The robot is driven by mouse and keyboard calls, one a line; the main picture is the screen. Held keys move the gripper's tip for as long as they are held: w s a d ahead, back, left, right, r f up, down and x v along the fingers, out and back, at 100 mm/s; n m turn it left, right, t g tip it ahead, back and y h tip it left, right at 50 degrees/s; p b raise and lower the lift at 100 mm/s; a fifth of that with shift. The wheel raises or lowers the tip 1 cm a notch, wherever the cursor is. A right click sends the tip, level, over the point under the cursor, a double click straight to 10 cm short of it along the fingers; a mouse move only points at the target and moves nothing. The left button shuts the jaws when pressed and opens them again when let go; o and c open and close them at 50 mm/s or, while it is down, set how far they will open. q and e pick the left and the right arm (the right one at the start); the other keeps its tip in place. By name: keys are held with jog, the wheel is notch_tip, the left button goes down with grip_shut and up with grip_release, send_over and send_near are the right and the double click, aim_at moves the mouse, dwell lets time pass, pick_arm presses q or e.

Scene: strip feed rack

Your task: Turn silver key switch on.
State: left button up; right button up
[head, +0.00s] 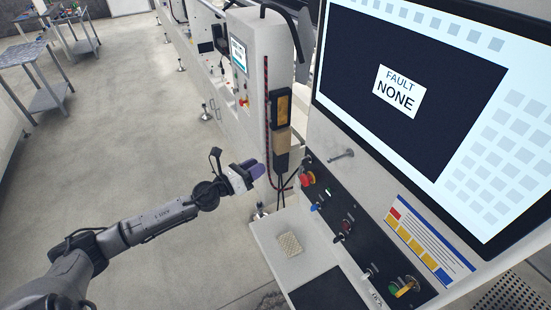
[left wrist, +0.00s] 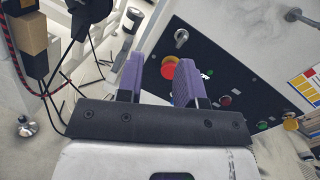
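My left gripper (head: 253,170) has purple fingers and hangs left of the control panel (head: 345,207), apart from it. In the left wrist view my left gripper (left wrist: 158,76) is open, with nothing between its fingers. A small silver switch-like part (head: 306,160) is at the panel's upper end, above a red emergency button (head: 308,178). It also shows in the left wrist view (left wrist: 181,36), beyond the fingers. Another silver knob (head: 370,272) is at the panel's lower end. I cannot tell for certain which one is the key switch, or its setting. My right gripper is out of view.
A large screen (head: 400,90) reads "FAULT NONE". A silver peg (head: 341,155) juts out below it. A pendant (head: 281,125) with cables hangs by the panel's upper end. A white shelf (head: 270,238) lies below the panel. A yellow-green knob (head: 404,288) sits near the panel's lower end.

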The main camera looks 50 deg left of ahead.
aim_at(301, 165)
pick_arm(q)
jog(key=shift+w+d+f+m+g+h+p, duration=0.2)
jog(key=shift+w+d+m+h+p, duration=0.3)
jog(key=shift+w+d+m, duration=1.15)
jog(key=shift+w+d+f+m+g+h+p, duration=0.25)
jog(key=shift+w+d+h+p, duration=0.35)
jog(key=shift+w, duration=2.1)
jog(key=shift+w+d+f+m+g+h+p, duration=0.15)
jog(key=shift+w+d+m+h+p, duration=0.2)
jog(key=shift+w+d+m, duration=1.35)
jog(key=shift+w+a+n, duration=0.35)
jog(key=shift+w+n, duration=0.1)
jog(key=shift+n, duration=0.25)
grip_shut()
